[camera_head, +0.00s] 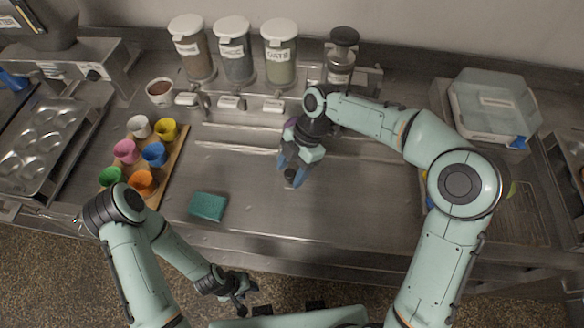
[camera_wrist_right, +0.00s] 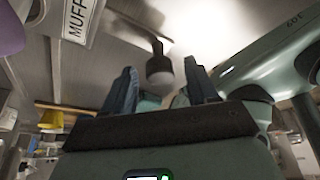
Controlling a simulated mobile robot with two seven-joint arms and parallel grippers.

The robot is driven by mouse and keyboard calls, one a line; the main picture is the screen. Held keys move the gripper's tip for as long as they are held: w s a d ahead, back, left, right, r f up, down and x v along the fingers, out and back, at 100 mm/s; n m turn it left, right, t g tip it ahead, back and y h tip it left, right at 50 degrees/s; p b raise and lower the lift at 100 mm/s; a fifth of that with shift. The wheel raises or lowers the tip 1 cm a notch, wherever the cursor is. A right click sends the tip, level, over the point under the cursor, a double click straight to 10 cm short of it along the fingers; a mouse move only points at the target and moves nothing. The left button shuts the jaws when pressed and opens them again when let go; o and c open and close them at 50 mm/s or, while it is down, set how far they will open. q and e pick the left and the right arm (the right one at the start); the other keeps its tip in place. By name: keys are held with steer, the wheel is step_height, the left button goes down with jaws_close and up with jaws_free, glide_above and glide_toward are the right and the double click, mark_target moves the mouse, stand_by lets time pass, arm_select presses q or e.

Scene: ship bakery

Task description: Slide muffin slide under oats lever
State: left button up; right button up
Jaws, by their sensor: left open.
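The lever block (camera_head: 274,105) under the oats canister (camera_head: 279,55) shows at the back of the counter. My right gripper (camera_head: 293,166) points down over the counter, in front of that lever. In the right wrist view its two fingers stand apart, and a dark knob on a stem (camera_wrist_right: 160,70) shows between them with gaps on both sides. A white label reading "MUFF" (camera_wrist_right: 78,18), cut off, lies at the upper left there. The muffin slide is mostly hidden by my right arm in the head view. My left gripper (camera_head: 242,294) is open and empty before the counter's front edge.
Two more canisters (camera_head: 192,50) (camera_head: 234,52) stand left of the oats, with levers below. Coloured cups stand on a wooden board (camera_head: 172,163), beside a green sponge (camera_head: 208,206). A muffin tin (camera_head: 40,150) is at left, a lidded container (camera_head: 494,105) at right. The counter's front middle is clear.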

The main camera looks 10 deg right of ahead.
arm_select(q)
steer(key=shift+w+r+p, duration=0.55)
steer(key=shift+w+r, duration=0.05)
steer(key=shift+r, duration=0.1)
arm_select(e)
steer(key=v, duration=0.7)
steer(key=shift+r, duration=0.25)
step_height(320, 180, up, 6)
steer(key=s+a+m+t+h+p, duration=0.2)
steer(key=a+m+h, duration=0.15)
steer(key=m, duration=1.45)
steer(key=f, duration=1.1)
steer(key=shift+w+d+f+b, duration=0.1)
steer(key=shift+d+f+b, duration=0.2)
steer(key=shift+d+f, duration=0.1)
arm_select(q)
steer(key=shift+w+r, duration=0.95)
steer(key=shift+w, duration=0.1)
arm_select(e)
steer(key=shift+w+f, duration=0.1)
steer(key=shift+f, duration=0.45)
